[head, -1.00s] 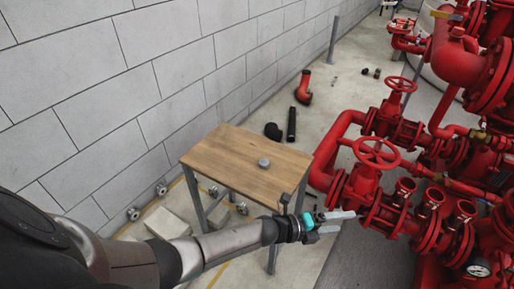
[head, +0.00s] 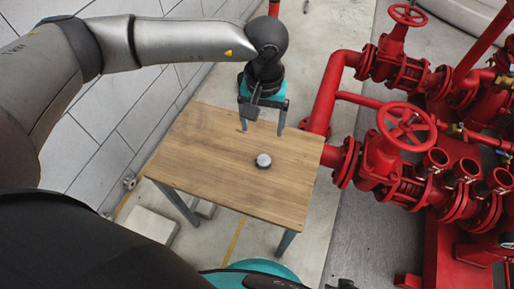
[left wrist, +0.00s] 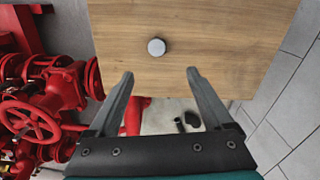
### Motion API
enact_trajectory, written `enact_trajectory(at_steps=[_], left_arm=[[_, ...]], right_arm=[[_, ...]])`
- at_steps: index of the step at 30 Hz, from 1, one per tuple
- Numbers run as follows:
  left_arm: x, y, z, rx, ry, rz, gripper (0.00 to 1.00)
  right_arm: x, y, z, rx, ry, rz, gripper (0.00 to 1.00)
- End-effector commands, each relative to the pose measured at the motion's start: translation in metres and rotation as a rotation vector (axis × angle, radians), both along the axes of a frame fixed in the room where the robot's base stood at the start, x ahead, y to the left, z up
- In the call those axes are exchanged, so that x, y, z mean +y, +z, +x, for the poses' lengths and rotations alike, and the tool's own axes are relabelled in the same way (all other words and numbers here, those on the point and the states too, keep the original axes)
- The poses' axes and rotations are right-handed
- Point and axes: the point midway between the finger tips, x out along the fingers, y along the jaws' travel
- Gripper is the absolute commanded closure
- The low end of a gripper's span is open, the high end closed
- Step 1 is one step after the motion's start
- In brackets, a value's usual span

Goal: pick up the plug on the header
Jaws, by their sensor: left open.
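A small grey round plug-like piece (head: 263,161) sits on the wooden table (head: 205,150), and it also shows in the left wrist view (left wrist: 156,47). I cannot make out a plug on the red header pipework (head: 325,95). My left gripper (head: 263,125) is open and empty, pointing down over the far edge of the table. In the left wrist view its fingertips (left wrist: 160,73) are spread apart, and the grey piece lies beyond them, roughly centred between them and not touched. My right gripper is not in view.
Red pipes, flanges and a handwheel (head: 406,126) stand close to the table's right side. A grey block wall (head: 105,125) runs along the left. Pale blocks (head: 148,226) lie on the floor. The tabletop around the grey piece is clear.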

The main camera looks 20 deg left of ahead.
Motion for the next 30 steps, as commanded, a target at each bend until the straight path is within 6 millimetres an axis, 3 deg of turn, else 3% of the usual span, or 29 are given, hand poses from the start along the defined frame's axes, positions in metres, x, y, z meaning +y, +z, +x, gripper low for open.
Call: enact_trajectory(at_steps=[18, 30], left_arm=[[-0.001, -0.085, -0.001, 0.005, 0.004, -0.004, 0.16], [-0.002, -0.104, 0.0, 0.004, 0.005, -0.005, 0.16]], right_arm=[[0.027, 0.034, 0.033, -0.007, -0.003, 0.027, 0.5], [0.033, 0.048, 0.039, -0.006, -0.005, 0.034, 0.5]])
